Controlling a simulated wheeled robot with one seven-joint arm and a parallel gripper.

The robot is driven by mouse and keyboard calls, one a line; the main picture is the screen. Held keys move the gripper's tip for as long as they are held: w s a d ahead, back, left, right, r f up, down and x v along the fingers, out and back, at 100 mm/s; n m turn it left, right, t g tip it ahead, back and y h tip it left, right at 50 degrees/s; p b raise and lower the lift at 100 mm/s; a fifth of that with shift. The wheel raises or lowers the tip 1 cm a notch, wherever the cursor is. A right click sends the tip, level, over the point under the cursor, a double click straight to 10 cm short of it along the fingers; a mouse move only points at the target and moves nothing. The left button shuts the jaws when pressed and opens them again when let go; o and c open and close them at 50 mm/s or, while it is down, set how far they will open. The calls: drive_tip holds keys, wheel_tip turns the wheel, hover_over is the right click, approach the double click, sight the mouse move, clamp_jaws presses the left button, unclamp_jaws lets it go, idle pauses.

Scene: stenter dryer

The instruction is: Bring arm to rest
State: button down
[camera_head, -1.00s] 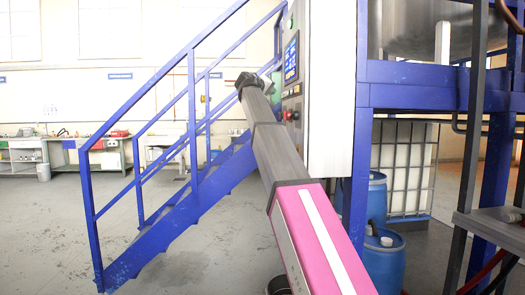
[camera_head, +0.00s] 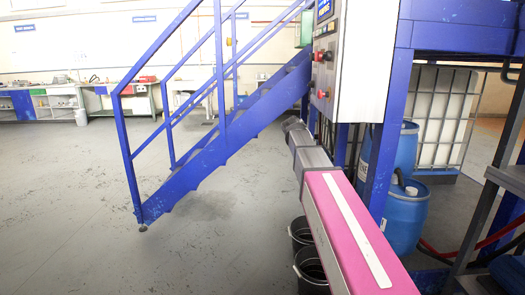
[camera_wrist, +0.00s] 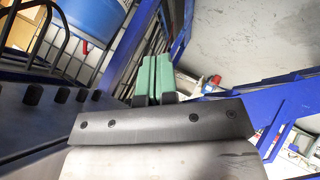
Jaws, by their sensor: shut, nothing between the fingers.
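My arm reaches forward in the head view, with its pink link at the front and its grey links beyond. The grey far part points away, low beside the blue stair. My gripper (camera_wrist: 153,78) shows in the wrist view as two green fingers side by side, closed together with nothing held. Its fingertips are hidden in the head view behind my own arm links.
A grey control cabinet (camera_head: 358,65) with red knobs stands just beyond my arm. Blue stairs (camera_head: 190,180) rise to its left. Blue barrels (camera_head: 404,218) and a caged white tank (camera_head: 440,115) stand right. Black buckets (camera_head: 302,235) sit below my arm. The left floor is clear.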

drive_tip(key=s+a+f+m+g+y, duration=0.1)
drive_tip(key=s+f+g+y, duration=0.5)
drive_tip(key=s+f, duration=2.5)
wheel_tip(320, 180, down, 4)
drive_tip(key=shift+s+m+g, duration=0.2)
drive_tip(key=shift+m+g, duration=0.2)
drive_tip(key=shift+g, duration=0.1)
